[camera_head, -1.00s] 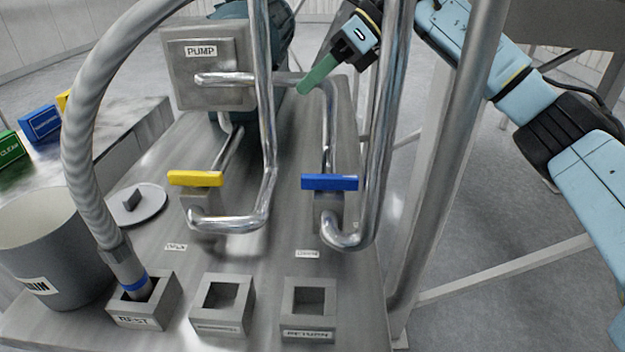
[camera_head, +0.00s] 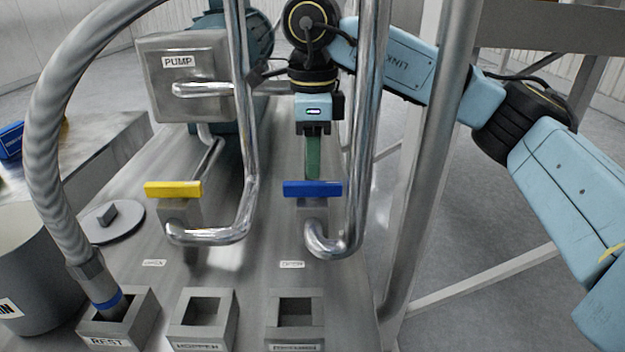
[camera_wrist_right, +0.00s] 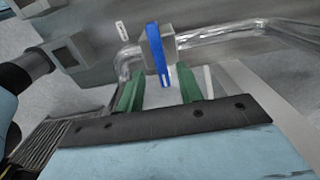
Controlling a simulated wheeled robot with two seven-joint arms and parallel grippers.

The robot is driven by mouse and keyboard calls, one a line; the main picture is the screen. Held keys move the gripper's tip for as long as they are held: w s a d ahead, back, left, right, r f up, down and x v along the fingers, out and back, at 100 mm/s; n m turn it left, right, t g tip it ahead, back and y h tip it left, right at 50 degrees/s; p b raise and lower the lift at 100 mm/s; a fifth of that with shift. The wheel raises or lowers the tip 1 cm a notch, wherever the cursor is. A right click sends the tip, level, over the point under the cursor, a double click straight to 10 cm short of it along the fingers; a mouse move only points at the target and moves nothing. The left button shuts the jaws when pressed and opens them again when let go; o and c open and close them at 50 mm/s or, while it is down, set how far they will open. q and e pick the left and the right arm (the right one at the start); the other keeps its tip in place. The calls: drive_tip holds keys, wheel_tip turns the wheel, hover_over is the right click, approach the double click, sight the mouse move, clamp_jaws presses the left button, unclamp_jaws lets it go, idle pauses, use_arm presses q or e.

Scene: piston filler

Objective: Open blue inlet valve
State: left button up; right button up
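The blue inlet valve handle (camera_head: 312,189) is a flat bar lying crosswise on its valve body, on the right-hand pipe above the metal bench. In the right wrist view the blue handle (camera_wrist_right: 158,54) stands between and just beyond the two green fingers. My right gripper (camera_head: 313,172) points down behind the handle, its green fingers partly hidden by it. In the wrist view the right gripper (camera_wrist_right: 159,92) is open, one finger on each side of the handle's line, with gaps visible. Contact cannot be seen. My left gripper is not in view.
A yellow valve handle (camera_head: 173,189) sits to the left. Vertical steel pipes (camera_head: 358,120) stand close beside my right gripper. The pump box (camera_head: 188,100) is behind. Square sockets (camera_head: 203,318) line the front, with a hose (camera_head: 50,150) in the left one.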

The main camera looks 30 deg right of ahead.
sight(312, 182)
drive_tip(key=shift+f, duration=2.35)
clamp_jaws()
